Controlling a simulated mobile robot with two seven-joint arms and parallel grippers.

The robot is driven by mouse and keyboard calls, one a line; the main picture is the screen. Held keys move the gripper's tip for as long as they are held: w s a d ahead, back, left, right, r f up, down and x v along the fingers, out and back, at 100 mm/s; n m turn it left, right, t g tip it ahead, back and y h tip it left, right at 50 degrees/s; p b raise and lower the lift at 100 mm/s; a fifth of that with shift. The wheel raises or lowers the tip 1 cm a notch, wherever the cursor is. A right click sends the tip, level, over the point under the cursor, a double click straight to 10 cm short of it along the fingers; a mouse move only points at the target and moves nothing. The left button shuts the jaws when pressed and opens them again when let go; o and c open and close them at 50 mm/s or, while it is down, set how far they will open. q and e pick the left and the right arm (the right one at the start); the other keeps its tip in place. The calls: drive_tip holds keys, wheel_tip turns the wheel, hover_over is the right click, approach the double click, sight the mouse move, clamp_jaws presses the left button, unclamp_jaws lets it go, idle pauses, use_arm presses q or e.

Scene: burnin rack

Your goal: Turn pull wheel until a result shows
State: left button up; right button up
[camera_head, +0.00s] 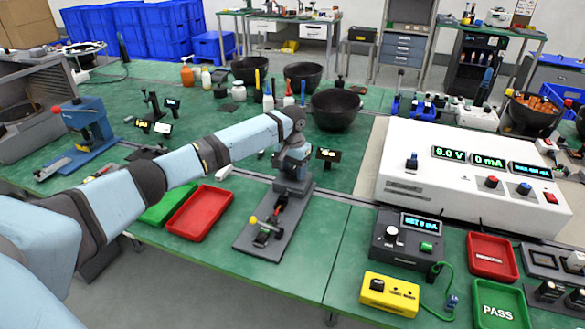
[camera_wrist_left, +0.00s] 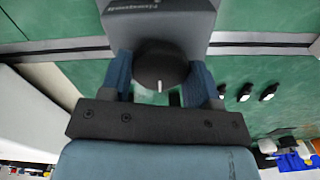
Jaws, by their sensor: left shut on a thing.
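The pull wheel (camera_wrist_left: 160,66) is a dark round knob with a short white mark, on a dark grey housing (camera_wrist_left: 160,22) in the left wrist view. My left gripper (camera_wrist_left: 159,78) is shut on it, one blue finger on each side. In the head view my left arm reaches across to the pull tester (camera_head: 262,243), a dark grey stand on a flat base with a yellow-knobbed part. A small lit display (camera_head: 327,154) stands beside its top; I cannot read it. The wheel and the fingertips are hard to make out in the head view. My right gripper is out of view.
A red tray (camera_head: 199,212) and a green tray (camera_head: 165,205) lie left of the tester. A white power supply (camera_head: 450,170), a grey meter box (camera_head: 405,238), a yellow box (camera_head: 389,294) and a PASS tray (camera_head: 499,306) are on the right. Black bowls (camera_head: 335,110) stand behind.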

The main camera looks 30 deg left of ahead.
use_arm(q)
drive_tip(key=p, duration=0.1)
drive_tip(key=m+p, duration=0.1)
drive_tip(key=shift+r+m+p, duration=0.25)
drive_tip(key=shift+m+p, duration=0.05)
drive_tip(key=m+p, duration=0.2)
drive_tip(key=p, duration=0.1)
drive_tip(key=shift+m, duration=0.3)
drive_tip(key=m+p, duration=0.2)
drive_tip(key=shift+m, duration=0.3)
drive_tip(key=m+p, duration=0.2)
drive_tip(key=m, duration=0.1)
drive_tip(key=shift+f+m, duration=0.15)
drive_tip(key=shift+m, duration=0.15)
drive_tip(key=m+p, duration=0.1)
drive_tip(key=m, duration=0.2)
drive_tip(key=shift+m, duration=0.3)
drive_tip(key=shift+f+m+p, duration=0.1)
drive_tip(key=shift+m+p, duration=0.2)
drive_tip(key=shift+m, duration=1.8)
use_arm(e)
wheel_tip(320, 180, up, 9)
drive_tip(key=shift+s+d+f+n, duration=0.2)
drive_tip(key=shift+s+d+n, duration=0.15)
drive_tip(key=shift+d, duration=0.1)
use_arm(q)
drive_tip(key=shift+m, duration=0.3)
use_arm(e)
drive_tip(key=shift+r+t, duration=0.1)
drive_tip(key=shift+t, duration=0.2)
